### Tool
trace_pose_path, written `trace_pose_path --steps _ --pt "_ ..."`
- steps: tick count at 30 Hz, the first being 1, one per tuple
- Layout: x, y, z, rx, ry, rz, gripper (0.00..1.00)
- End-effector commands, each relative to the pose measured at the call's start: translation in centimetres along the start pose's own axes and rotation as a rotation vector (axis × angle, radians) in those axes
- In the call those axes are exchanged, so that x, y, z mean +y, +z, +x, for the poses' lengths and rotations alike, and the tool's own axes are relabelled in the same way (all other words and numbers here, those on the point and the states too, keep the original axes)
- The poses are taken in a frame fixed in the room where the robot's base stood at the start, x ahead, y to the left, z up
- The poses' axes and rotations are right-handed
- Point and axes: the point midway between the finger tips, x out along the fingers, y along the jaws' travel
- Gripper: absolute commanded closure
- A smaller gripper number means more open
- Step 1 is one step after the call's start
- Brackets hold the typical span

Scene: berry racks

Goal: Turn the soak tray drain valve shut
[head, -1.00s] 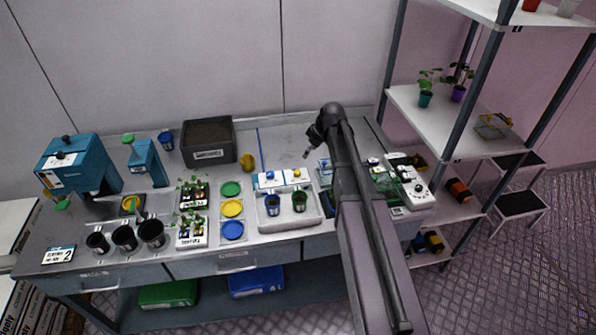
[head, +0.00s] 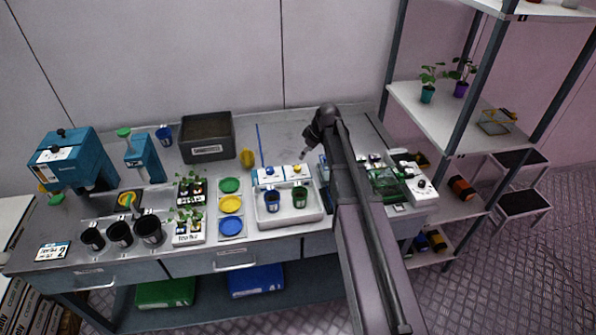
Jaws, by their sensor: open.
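The white soak tray (head: 262,222) stands near the front of the bench, right of the coloured discs. A blue pot (head: 272,202) and a green pot (head: 299,197) stand in it. Behind it are two white blocks, one with a blue knob (head: 269,171) and one with a yellow knob (head: 298,169). I cannot tell which knob is the drain valve, or how far either is turned. My gripper (head: 303,155) is open, small in view, just behind and above the yellow knob, apparently apart from it. My arm hides part of the bench to the right.
A dark grey bin (head: 207,150) and a yellow object (head: 247,159) stand at the back. Green, yellow and blue discs (head: 230,207) lie left of the tray. A white device (head: 420,186) stands right of my arm. A shelf rack (head: 445,115) rises at the right. The bench behind my gripper looks clear.

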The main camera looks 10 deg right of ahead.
Motion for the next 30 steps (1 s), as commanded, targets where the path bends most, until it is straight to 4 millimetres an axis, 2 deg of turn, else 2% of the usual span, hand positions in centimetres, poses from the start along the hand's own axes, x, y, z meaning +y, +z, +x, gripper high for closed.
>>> trace_pose_path --steps 1,30 --pt "0.0 0.1 0.8 0.0 0.0 0.0 0.32" --pt "0.1 0.1 8.7 0.0 0.0 0.0 0.32"
